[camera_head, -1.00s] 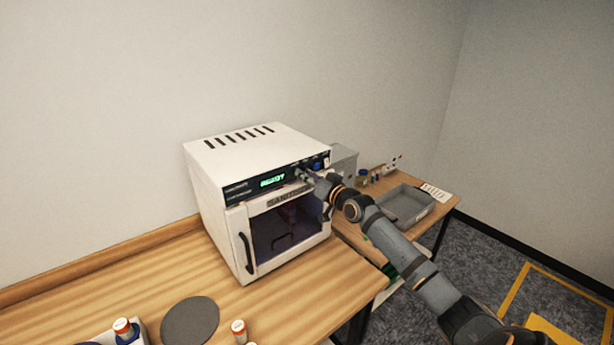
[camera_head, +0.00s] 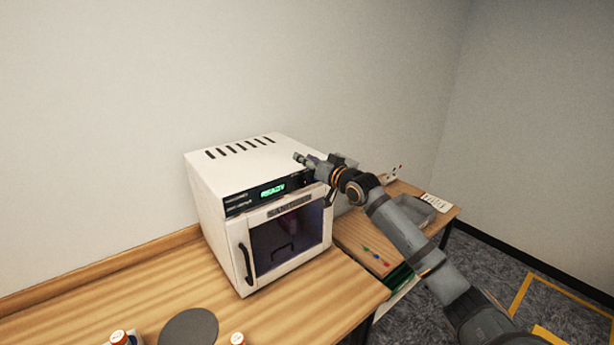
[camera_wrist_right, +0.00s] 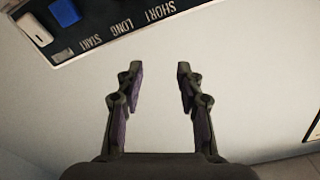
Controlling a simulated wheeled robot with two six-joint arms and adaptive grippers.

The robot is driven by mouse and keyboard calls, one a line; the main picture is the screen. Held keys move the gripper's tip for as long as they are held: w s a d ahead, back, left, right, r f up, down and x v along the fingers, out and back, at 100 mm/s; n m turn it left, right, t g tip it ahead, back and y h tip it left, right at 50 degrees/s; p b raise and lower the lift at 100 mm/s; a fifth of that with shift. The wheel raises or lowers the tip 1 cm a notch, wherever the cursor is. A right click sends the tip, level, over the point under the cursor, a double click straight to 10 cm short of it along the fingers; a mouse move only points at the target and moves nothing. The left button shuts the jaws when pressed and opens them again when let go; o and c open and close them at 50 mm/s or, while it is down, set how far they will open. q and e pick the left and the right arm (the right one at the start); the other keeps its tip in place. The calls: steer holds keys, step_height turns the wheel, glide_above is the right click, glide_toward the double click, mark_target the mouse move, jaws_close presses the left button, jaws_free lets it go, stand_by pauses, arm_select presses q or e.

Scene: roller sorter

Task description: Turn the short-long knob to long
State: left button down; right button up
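The sanitizer (camera_head: 205,180), a white box with a dark control panel (camera_head: 238,203) and a green READY display (camera_head: 272,190), stands on the wooden table. My right gripper (camera_head: 301,159) is at the upper right of its front, hiding the panel's right end. In the right wrist view the gripper (camera_wrist_right: 160,80) is open and empty, fingers apart over a plain white surface. The panel (camera_wrist_right: 135,28) there carries the labels SHORT, LONG and START, upside down. The short-long knob itself is not visible in either view. My left gripper is not in view.
A blue button (camera_wrist_right: 65,12) and a white switch (camera_wrist_right: 34,29) sit on the panel near START. A grey tray (camera_head: 414,211) is on the side table at right. A dark round disc (camera_head: 188,327) and orange-capped bottles (camera_head: 119,338) are at the front.

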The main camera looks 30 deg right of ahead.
steer(key=shift+r, duration=0.65)
steer(key=shift+o, duration=1.4)
steer(key=s+a+f+n+y+p, duration=0.1)
steer(key=s+f+n+p, duration=0.1)
steer(key=s+f+p, duration=0.2)
steer(key=shift+a+f+n+y+p, duration=0.3)
steer(key=shift+a+f+n+p, duration=0.05)
steer(key=shift+a+f+n, duration=0.05)
steer(key=h+p, duration=0.2)
steer(key=p, duration=0.2)
glide_toward(305, 184)
steer(key=shift+n, duration=0.4)
steer(key=w+b, duration=0.5)
steer(key=b, duration=0.2)
steer(key=w+b, duration=0.3)
steer(key=shift+w+a+f, duration=0.2)
steer(key=shift+w+a, duration=0.05)
steer(key=shift+w, duration=0.05)
steer(key=shift+r, duration=0.1)
